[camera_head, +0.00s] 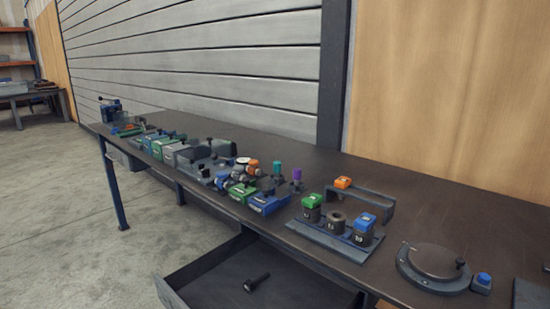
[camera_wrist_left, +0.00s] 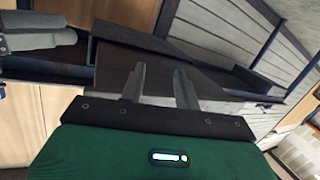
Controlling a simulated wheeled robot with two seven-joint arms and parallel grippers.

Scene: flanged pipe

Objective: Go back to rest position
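In the left wrist view my left gripper (camera_wrist_left: 160,75) has its two grey fingers apart with nothing between them. It is open and touches nothing that I can see. The dark bench and drawer surfaces show beyond the fingers.
A long dark workbench (camera_head: 420,185) runs along the wall. Its drawer (camera_head: 215,280) is open, with a black tool (camera_head: 256,282) inside. On top are a rack (camera_head: 330,245) with green and blue-capped parts, a round fixture (camera_head: 435,262) and several small tools. Floor at left is clear.

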